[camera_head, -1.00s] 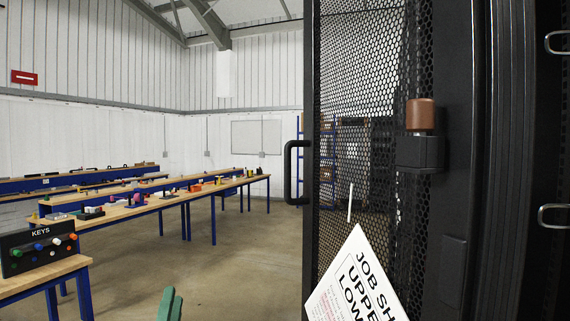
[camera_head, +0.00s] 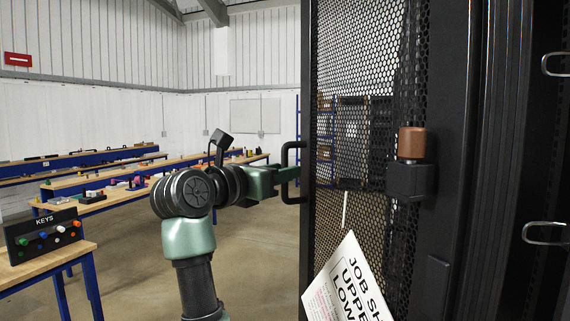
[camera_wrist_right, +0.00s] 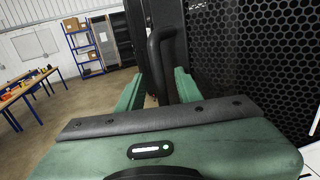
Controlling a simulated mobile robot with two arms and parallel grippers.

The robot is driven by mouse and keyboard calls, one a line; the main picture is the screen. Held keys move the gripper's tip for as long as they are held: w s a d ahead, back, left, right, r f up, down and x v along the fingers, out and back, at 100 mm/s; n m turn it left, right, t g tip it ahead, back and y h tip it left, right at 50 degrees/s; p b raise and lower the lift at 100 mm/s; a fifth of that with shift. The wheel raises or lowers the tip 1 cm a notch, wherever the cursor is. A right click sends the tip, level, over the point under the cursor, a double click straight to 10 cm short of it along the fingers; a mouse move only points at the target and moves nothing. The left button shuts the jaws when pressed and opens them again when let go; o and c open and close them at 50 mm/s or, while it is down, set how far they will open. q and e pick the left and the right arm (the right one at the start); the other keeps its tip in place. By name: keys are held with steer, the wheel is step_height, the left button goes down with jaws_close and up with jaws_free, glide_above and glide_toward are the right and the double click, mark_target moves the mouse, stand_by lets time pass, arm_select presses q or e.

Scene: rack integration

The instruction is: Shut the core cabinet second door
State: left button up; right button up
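The cabinet door (camera_head: 358,70) is a black perforated mesh panel standing open, seen nearly face on at an angle in the head view. Its black bar handle (camera_head: 286,165) is on the left edge. My right gripper (camera_head: 290,173) is at the handle. In the right wrist view the handle (camera_wrist_right: 162,60) stands between the two green fingers of the gripper (camera_wrist_right: 158,90), with gaps visible, so the fingers are apart. Whether either finger touches the handle cannot be told. My left gripper is out of view.
A paper job sheet (camera_head: 350,285) hangs on the door's lower part. A copper-coloured cylinder on a black block (camera_head: 411,143) is at the hinge side. A bench with a KEYS box (camera_head: 45,235) stands at left. The floor left of the door is clear.

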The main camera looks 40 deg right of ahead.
steer(key=shift+w+d, duration=0.1)
steer(key=shift+d, duration=0.55)
jaws_close()
stand_by(1.0)
